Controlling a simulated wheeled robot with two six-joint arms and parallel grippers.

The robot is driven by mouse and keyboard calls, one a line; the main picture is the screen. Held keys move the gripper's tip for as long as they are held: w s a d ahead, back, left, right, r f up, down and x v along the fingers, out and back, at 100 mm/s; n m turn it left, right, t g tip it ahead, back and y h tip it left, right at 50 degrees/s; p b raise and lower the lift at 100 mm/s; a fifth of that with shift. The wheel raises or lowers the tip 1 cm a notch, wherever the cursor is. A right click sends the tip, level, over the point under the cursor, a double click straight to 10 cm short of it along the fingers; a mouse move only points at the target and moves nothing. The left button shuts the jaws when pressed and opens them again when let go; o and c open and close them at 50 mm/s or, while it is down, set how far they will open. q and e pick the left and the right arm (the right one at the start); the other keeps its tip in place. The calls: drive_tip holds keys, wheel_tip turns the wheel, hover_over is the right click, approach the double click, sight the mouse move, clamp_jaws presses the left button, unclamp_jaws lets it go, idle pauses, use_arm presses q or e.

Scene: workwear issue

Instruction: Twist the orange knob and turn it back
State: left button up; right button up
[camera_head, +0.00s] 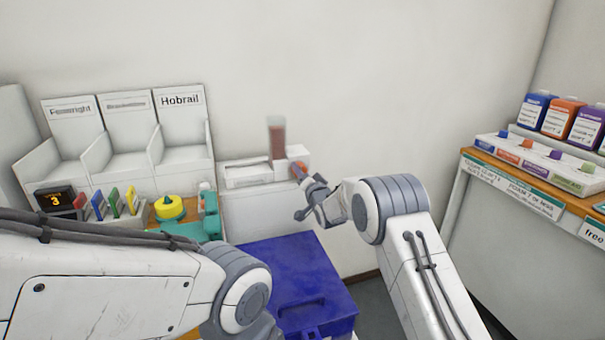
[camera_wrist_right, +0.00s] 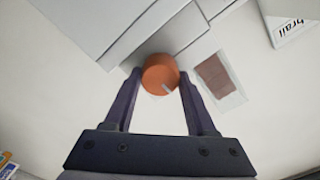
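The orange knob (camera_head: 299,171) sits on the front of a small white dispenser (camera_head: 291,161) by the back wall. In the right wrist view the knob (camera_wrist_right: 160,72) lies between the two fingertips, with a pale mark at its lower right edge. My right gripper (camera_head: 306,188) reaches it from the right; in the wrist view its fingertips (camera_wrist_right: 160,76) meet the knob on both sides, so it appears shut on it. My left arm crosses the lower left, and its gripper is out of view.
A clear tube with brown contents (camera_head: 277,138) stands on the dispenser. A blue crate (camera_head: 290,262) is below. Labelled white bins (camera_head: 183,155), a yellow round item (camera_head: 169,207) and a numeric display (camera_head: 54,199) are at left. A shelf with bottles (camera_head: 563,118) is at right.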

drive_tip(key=shift+a+n+b, duration=0.2)
drive_tip(key=shift+n+b, duration=7.3)
drive_tip(key=shift+n, duration=1.4)
drive_tip(key=o, duration=1.4)
drive_tip(key=shift+s, duration=0.1)
drive_tip(key=v, duration=1)
drive_tip(key=shift+s+d+b, duration=0.1)
drive_tip(key=shift+s+b, duration=0.1)
drive_tip(key=shift+b, duration=0.2)
